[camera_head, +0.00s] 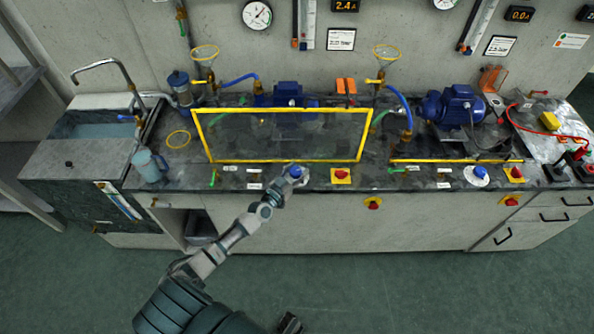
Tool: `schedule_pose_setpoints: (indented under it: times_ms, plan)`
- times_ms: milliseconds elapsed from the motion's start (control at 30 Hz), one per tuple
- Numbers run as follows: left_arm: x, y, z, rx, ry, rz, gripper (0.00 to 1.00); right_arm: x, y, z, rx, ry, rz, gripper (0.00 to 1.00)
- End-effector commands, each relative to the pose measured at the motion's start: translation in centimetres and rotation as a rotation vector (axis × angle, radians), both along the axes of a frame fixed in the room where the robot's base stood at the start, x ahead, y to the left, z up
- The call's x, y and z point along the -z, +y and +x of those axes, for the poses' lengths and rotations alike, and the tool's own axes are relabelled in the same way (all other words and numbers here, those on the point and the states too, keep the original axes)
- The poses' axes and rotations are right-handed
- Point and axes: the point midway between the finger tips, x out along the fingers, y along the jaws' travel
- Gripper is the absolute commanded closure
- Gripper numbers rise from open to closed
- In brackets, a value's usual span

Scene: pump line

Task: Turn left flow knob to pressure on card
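The left flow knob (296,171) is blue and sits at the front edge of the bench, left of a red knob on a yellow plate. My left gripper (293,177) reaches up from below and is at this knob, covering much of its dial. The fingers are too small to tell whether they grip it or only stand around it. The left card (341,39) is white with printed text too small to read surely. Left of it hangs a round pressure gauge (257,14) with a red needle.
A yellow-framed clear guard (284,162) stands just behind the knob. A red knob (341,174) is close on the right. Another blue knob (480,172) is farther right. A blue jug (149,165) stands by the sink. The floor before the bench is clear.

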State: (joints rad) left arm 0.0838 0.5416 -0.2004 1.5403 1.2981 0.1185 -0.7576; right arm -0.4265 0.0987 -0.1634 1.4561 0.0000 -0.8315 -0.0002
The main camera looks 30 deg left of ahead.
Motion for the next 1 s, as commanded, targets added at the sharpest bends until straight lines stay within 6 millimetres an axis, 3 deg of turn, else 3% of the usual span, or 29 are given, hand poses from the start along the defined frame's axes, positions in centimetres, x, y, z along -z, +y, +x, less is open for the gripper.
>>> schedule_pose_setpoints:
  times_ms: [33, 100, 1000]
  plan:
    - [-0.06, -0.24, 0.00, 0.007, 0.000, -0.001, 0.74, 0.00, -0.09, 0.00, 0.000, 0.000, -0.001, 0.64]
    - [-0.05, -0.20, -0.02, 0.009, -0.001, -0.004, 0.88, 0.03, -0.31, -0.02, 0.001, 0.000, -0.004, 0.64]
    - [0.02, 0.09, -0.04, 0.006, 0.000, -0.004, 0.88, 0.06, -0.03, -0.04, 0.000, 0.001, 0.000, 0.64]
